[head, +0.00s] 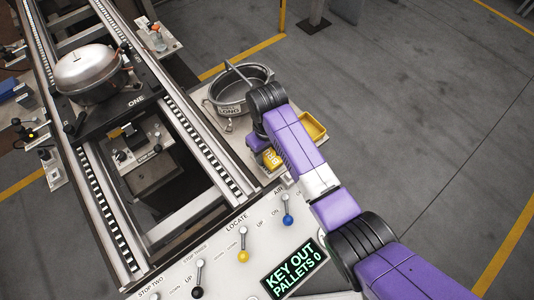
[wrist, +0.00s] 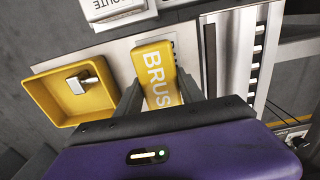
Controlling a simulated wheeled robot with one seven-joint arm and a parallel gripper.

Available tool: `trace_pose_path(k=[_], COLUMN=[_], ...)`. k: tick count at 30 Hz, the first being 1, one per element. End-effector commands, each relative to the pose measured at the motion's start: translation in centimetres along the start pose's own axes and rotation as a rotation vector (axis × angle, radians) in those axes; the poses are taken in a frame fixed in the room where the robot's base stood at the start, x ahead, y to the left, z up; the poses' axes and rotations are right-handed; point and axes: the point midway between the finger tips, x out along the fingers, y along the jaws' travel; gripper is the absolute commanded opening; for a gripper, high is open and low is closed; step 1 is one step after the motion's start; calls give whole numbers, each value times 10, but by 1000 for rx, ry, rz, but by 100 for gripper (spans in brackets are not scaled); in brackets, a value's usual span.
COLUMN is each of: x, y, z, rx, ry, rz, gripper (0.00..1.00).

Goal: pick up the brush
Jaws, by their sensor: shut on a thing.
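The brush is a yellow block with white letters reading "BRUS", the rest hidden, in the wrist view (wrist: 156,72). My gripper (wrist: 158,92) is shut on it, with one dark finger on each side. In the head view the yellow brush (head: 272,158) shows just below my purple gripper (head: 262,150), partly hidden by my arm. It is over or on the pale side shelf; I cannot tell whether it touches the surface.
A yellow tray (wrist: 70,92) with a small metal piece in it lies left of the brush. A round metal pan (head: 240,90) stands behind my gripper. A lever panel (head: 232,250) is in front.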

Motion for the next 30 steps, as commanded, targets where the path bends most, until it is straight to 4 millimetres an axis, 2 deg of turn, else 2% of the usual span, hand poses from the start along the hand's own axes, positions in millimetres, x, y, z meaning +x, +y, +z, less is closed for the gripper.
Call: trace_pose_path(k=[8,13,17,26,30], x=[-5,-23,-49,-127,-150], y=[0,0,0,0,1], z=[-1,-1,-2,-1,0], rx=[0,0,0,0,1], ry=[2,4,6,3,1], rz=[0,1,1,1,1], gripper=[1,1,1,1,1])
